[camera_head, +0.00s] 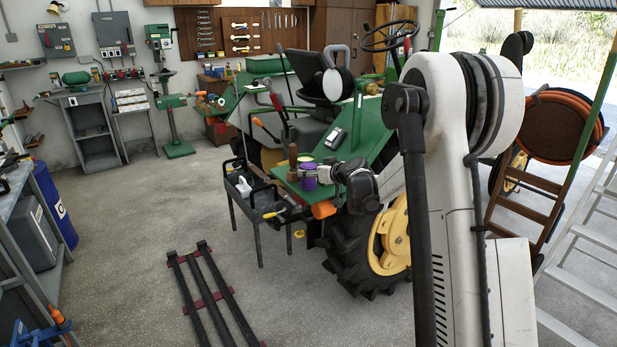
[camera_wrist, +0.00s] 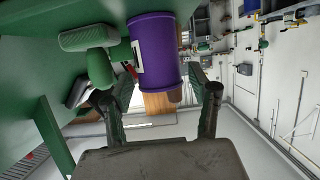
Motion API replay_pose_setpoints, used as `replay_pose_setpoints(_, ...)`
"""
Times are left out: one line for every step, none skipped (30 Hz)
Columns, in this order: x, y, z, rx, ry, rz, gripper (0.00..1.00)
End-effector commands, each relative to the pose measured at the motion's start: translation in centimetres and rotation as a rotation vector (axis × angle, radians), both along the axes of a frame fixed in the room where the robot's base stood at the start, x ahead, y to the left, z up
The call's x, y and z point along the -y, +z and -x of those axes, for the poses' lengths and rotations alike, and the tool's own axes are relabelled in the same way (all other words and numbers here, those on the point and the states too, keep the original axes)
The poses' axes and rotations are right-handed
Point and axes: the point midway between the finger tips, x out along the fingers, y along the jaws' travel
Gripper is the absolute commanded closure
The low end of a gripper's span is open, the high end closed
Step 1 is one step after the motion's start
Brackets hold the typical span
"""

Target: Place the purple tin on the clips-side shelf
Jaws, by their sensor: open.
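The purple tin (camera_head: 309,183) is on the green platform of the tractor in the head view, beside several small items. In the wrist view the purple tin (camera_wrist: 152,50) is large, with a pale label on its left side. My gripper (camera_wrist: 160,84) is open, with one finger on each side of the tin's near end. I cannot tell whether either finger touches it. In the head view my gripper (camera_head: 326,173) is right beside the tin and partly hides it. I cannot tell which surface is the clips-side shelf.
A wooden-handled tool (camera_head: 293,162) stands close by on the green platform. A black cart (camera_head: 250,199) with tools is left of it. The tractor's big rear wheel (camera_head: 360,255) is below my arm. A black rack (camera_head: 208,295) lies on otherwise open floor.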

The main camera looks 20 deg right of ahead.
Motion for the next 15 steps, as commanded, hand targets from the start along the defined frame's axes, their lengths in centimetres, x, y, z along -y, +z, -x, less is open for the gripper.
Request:
replay_pose_setpoints(-0.1, -0.4, -0.6, 0.000, 0.001, 0.001, 0.44)
replay_pose_setpoints(-0.1, -0.6, -0.9, 0.000, 0.000, 0.001, 0.44)
replay_pose_setpoints(-0.2, -0.7, -1.4, 0.000, 0.000, 0.001, 0.44)
replay_pose_setpoints(-0.3, -0.8, -1.7, 0.000, 0.000, 0.001, 0.44)
replay_pose_setpoints(-0.3, -0.9, -1.9, 0.000, 0.000, 0.002, 0.44)
replay_pose_setpoints(-0.3, -1.0, -2.2, 0.000, -0.001, 0.001, 0.44)
replay_pose_setpoints(-0.4, -1.1, -2.4, 0.000, -0.001, 0.001, 0.44)
replay_pose_setpoints(-0.4, -1.1, -2.5, 0.000, -0.001, 0.001, 0.44)
replay_pose_setpoints(-0.4, -1.2, -2.7, 0.000, -0.001, 0.001, 0.44)
replay_pose_setpoints(-0.4, -1.2, -2.7, 0.000, -0.001, 0.001, 0.44)
replay_pose_setpoints(-0.4, -1.2, -2.7, 0.000, -0.001, 0.001, 0.44)
replay_pose_setpoints(-0.4, -1.2, -2.7, 0.000, -0.001, 0.001, 0.44)
replay_pose_setpoints(-0.4, -1.2, -2.7, 0.000, -0.001, 0.000, 0.44)
replay_pose_setpoints(-0.4, -1.2, -2.7, 0.000, -0.001, 0.000, 0.44)
replay_pose_setpoints(-0.4, -1.2, -2.7, 0.000, -0.001, 0.000, 0.44)
